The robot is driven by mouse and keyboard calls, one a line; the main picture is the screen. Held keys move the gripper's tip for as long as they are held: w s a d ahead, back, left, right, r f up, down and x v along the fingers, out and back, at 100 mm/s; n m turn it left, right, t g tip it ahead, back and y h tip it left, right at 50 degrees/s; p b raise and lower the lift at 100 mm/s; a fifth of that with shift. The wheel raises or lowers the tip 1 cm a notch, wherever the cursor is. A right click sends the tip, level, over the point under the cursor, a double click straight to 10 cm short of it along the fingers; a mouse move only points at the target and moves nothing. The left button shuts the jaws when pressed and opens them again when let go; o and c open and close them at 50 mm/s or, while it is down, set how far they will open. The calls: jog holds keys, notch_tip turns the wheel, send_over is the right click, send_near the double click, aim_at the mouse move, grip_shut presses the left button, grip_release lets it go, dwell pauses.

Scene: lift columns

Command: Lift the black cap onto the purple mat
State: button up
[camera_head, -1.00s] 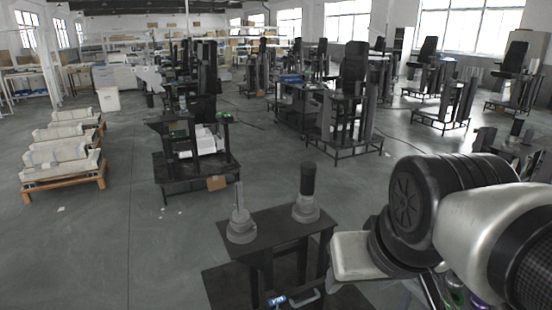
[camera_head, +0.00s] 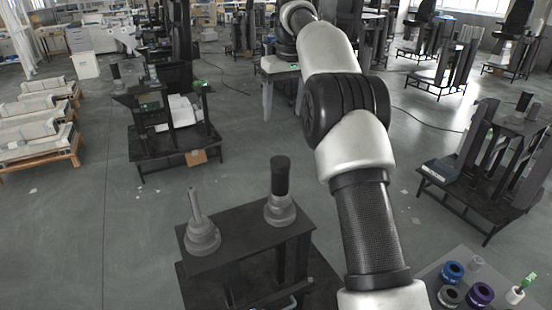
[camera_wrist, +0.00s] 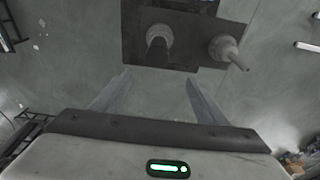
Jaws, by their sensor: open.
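The black cap (camera_head: 280,176) is a dark cylinder standing upright on a round grey base, on the right part of a small dark table (camera_head: 235,240). In the wrist view the cap (camera_wrist: 158,40) shows ahead of the fingers.
A grey round base with a thin rod (camera_head: 201,235) stands left of the cap on the same table. A grey surface at bottom right holds a blue ring (camera_head: 452,271), a dark ring (camera_head: 449,296) and a white piece with green (camera_head: 517,294). Workshop stands fill the background.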

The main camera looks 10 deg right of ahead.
jog(key=b, duration=0.3)
send_over(281, 161)
jog(key=f, duration=1.3)
jog(key=shift+s+a+f, duration=0.15)
jog(key=shift+s+f, duration=0.2)
jog(key=shift+f, duration=0.05)
jog(key=f, duration=0.5)
jog(key=shift+w+f, duration=0.1)
jog(key=shift+w, duration=0.2)
jog(key=c, duration=1.1)
